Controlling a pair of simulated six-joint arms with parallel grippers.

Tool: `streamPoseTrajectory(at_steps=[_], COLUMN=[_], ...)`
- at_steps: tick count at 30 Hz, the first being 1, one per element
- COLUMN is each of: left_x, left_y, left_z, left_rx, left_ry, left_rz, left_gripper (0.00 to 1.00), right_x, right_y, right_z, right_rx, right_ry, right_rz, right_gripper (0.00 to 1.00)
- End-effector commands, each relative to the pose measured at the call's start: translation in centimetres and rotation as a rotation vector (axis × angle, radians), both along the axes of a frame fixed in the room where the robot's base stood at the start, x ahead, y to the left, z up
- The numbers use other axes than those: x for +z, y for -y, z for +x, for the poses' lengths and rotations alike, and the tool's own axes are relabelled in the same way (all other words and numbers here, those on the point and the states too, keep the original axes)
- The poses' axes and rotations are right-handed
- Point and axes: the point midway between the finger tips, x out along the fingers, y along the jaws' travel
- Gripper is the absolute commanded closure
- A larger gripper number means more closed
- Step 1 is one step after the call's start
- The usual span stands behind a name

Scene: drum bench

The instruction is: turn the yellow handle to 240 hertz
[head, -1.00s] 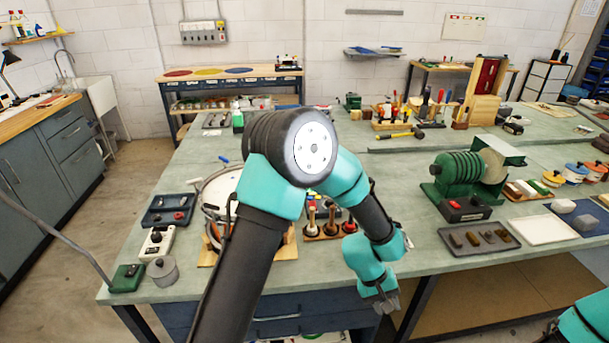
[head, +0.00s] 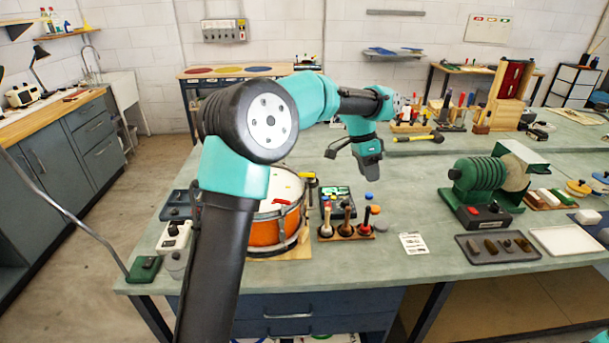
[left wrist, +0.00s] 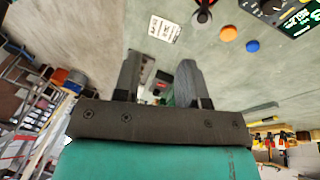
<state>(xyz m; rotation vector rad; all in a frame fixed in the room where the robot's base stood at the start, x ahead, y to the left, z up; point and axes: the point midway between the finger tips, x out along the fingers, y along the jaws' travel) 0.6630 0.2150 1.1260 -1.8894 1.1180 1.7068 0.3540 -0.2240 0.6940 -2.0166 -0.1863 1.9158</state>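A yellow handle (head: 307,175) shows at the back right rim of an orange drum (head: 264,233); how it sits there is too small to tell. A dark device with a green display (head: 337,196) lies behind the tool rack; part of a lit display (left wrist: 303,16) shows at the top right of the left wrist view. My left gripper (head: 369,170) is above the bench, right of the drum and apart from the handle. In the left wrist view its fingers (left wrist: 158,75) are spread with nothing between them. My left arm hides part of the drum. My right gripper is out of view.
A wooden rack (head: 345,232) of upright tools stands right of the drum. A white printed card (head: 414,243) lies beside it. A green grinder-like machine (head: 481,181) and a grey tray (head: 497,246) are farther right. The bench behind the card is clear.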

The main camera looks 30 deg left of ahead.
Motion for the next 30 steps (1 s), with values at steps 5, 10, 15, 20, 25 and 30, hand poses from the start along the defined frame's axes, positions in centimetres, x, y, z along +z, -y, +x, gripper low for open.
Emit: streamPoseTrajectory(at_steps=[5,10,15,20,25,30], left_x=[6.8,10.2,10.6,10.5,10.0,8.3], left_y=[-12.5,-18.0,-18.6,-18.6,-18.5,-18.6], left_z=[0.2,-0.8,-1.0,-1.0,-1.0,-1.0], left_rx=[-0.184,-0.267,-0.281,-0.28,-0.279,-0.279], left_ry=[0.086,0.088,0.086,0.087,0.086,0.083], left_rz=[0.199,0.299,0.312,0.31,0.31,0.309], left_gripper=[0.62,0.62,0.62,0.62,0.62,0.62], right_x=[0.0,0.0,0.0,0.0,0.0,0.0], right_y=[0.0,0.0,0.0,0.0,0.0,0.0], right_z=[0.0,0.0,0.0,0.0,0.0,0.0], right_rx=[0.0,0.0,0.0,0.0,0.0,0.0], right_ry=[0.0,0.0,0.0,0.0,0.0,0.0], right_rz=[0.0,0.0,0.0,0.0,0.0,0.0], right_gripper=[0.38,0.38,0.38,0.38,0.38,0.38])
